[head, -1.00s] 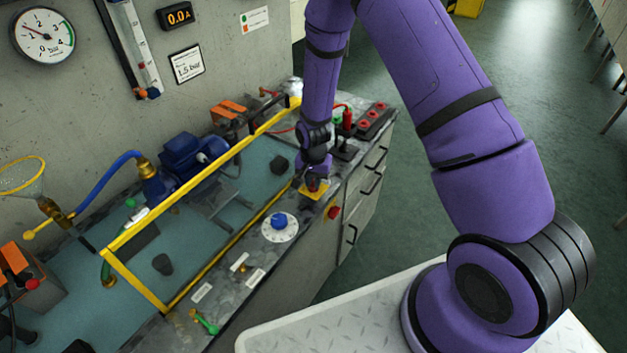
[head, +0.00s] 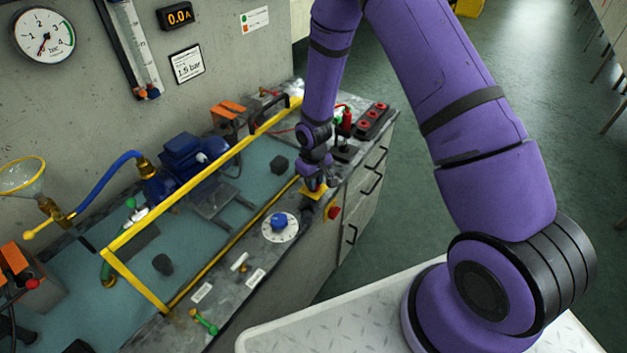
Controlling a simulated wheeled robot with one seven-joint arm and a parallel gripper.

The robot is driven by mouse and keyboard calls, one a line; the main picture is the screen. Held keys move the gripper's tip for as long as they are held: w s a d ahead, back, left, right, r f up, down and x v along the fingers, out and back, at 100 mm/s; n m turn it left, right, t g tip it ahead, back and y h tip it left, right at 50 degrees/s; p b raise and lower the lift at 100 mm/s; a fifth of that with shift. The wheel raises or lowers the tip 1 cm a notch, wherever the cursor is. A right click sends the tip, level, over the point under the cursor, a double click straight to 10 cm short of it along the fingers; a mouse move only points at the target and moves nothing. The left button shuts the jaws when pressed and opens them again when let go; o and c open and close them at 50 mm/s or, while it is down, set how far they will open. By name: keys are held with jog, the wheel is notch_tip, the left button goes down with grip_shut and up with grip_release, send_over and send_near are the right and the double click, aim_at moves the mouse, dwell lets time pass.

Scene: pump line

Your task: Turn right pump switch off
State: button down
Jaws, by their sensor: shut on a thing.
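The pump switch, a red knob on a yellow plate (head: 318,194), sits on the bench's front ledge at the right end. My gripper (head: 314,186) points down at the knob from above and is shut on it. The fingers hide most of the knob, so its exact angle cannot be told. The blue pump (head: 182,152) stands behind the yellow rail. The current display (head: 176,16) reads 0.0 A. The pressure gauge (head: 44,36) needle points down and left, near the zero end.
A blue knob on a white dial (head: 280,226) is left of the switch. A red button (head: 334,212) sits on the bench front. The yellow rail (head: 200,180) runs along the basin. A black block with red sockets (head: 373,122) stands behind right. A green-handled valve (head: 205,322) is front left.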

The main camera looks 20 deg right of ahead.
jog(key=shift+n, duration=1.6)
jog(key=c, duration=1.1)
grip_release()
notch_tip(320, 180, up, 11)
jog(key=shift+f, duration=0.1)
